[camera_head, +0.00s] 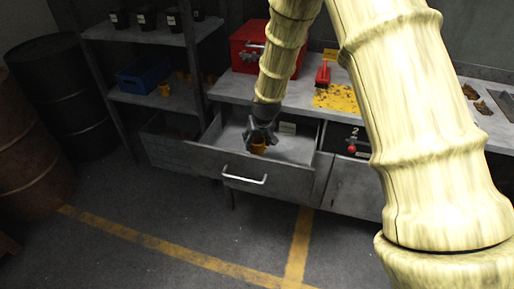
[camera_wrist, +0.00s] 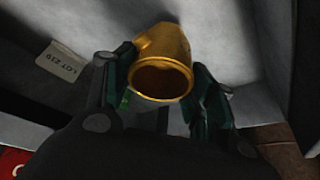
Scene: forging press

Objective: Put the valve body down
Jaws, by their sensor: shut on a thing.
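The valve body is a brass-coloured, hollow fitting with a round opening. In the head view the valve body (camera_head: 258,146) shows small, at the tip of my gripper (camera_head: 261,137), within the outline of the open drawer (camera_head: 222,171). In the wrist view the valve body (camera_wrist: 163,62) sits between the two fingers of my gripper (camera_wrist: 163,90), its round opening facing the camera. The fingers are shut on it from both sides. Pale grey drawer surfaces lie behind it. I cannot tell whether its underside touches the drawer floor.
A label reading LOT 219 (camera_wrist: 62,62) is on the drawer's inner wall. A shelf with a blue crate (camera_head: 143,77) stands left.

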